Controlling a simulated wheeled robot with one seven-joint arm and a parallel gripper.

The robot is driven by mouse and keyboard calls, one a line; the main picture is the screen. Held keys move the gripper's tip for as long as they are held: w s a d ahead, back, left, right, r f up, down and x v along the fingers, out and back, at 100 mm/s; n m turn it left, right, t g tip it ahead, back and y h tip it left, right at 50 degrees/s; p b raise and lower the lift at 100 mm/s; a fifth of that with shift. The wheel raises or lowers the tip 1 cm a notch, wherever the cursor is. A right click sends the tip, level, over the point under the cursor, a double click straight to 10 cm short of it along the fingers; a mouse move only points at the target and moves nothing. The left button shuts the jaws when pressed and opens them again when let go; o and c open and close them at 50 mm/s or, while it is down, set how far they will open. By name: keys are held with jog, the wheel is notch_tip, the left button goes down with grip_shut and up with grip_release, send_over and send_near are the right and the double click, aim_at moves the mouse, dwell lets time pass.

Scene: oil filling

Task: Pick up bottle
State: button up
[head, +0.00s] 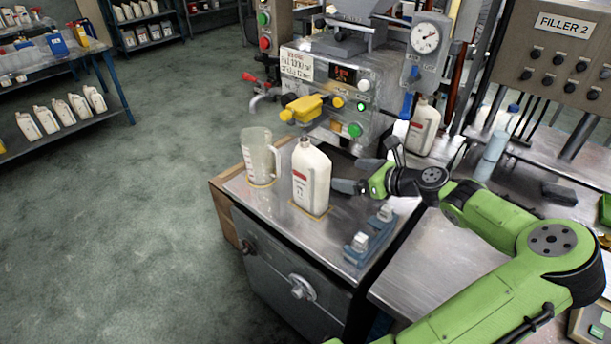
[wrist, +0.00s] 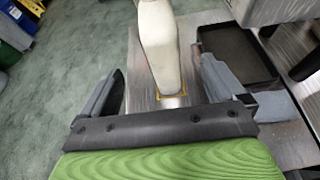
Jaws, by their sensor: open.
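A white bottle (head: 311,178) with a red and white label stands upright on a yellow-marked square on the metal bench top (head: 335,238). In the wrist view the bottle (wrist: 158,38) stands ahead of my gripper (wrist: 165,80), between the lines of its two spread fingers. In the head view my gripper (head: 350,182) is just right of the bottle, at about its lower half. It is open and empty. Its far finger is partly hidden in the head view, and I cannot tell whether a finger touches the bottle.
A clear measuring jug (head: 260,157) stands close left of the bottle. A dark tray (wrist: 237,52) lies right.

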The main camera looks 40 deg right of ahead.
aim_at(315, 169)
jog(key=b+x, duration=0.4)
jog(key=x, duration=0.9)
jog(key=shift+w+f, duration=0.25)
jog(key=shift+f, duration=0.1)
jog(key=shift+s+r, duration=0.1)
jog(key=shift+s, duration=0.05)
jog(key=c, duration=1.3)
jog(key=shift+c, duration=0.2)
jog(key=shift+r, duration=0.1)
